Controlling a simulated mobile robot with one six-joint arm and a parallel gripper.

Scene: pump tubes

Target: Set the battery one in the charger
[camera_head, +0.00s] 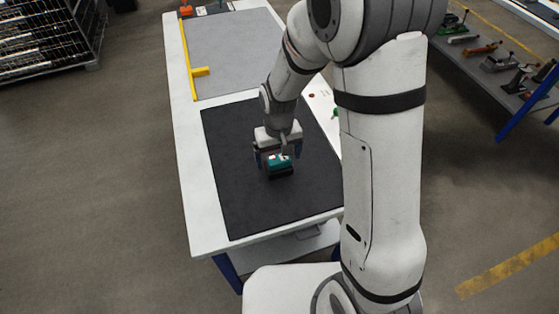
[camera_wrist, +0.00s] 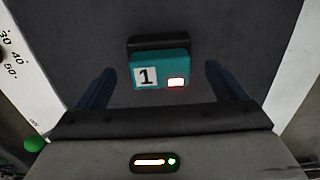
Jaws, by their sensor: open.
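Battery one is a teal block (camera_wrist: 160,72) with a white "1" label and a small red-and-white light, seen in the wrist view. A black part adjoins its far side; I cannot tell whether this belongs to the battery. The battery also shows in the head view (camera_head: 279,164) on the black mat (camera_head: 245,205). My gripper (camera_head: 278,156) is just above it, open. In the wrist view its two blue fingers stand left and right of the battery with gaps on both sides. I cannot clearly make out a charger.
The white table (camera_head: 182,130) has a grey panel (camera_head: 235,50) and a yellow bar (camera_head: 187,60) towards its far end. Small orange and dark items lie at the far edge. The mat around the battery is clear. A shelf with tools (camera_head: 500,70) stands at right.

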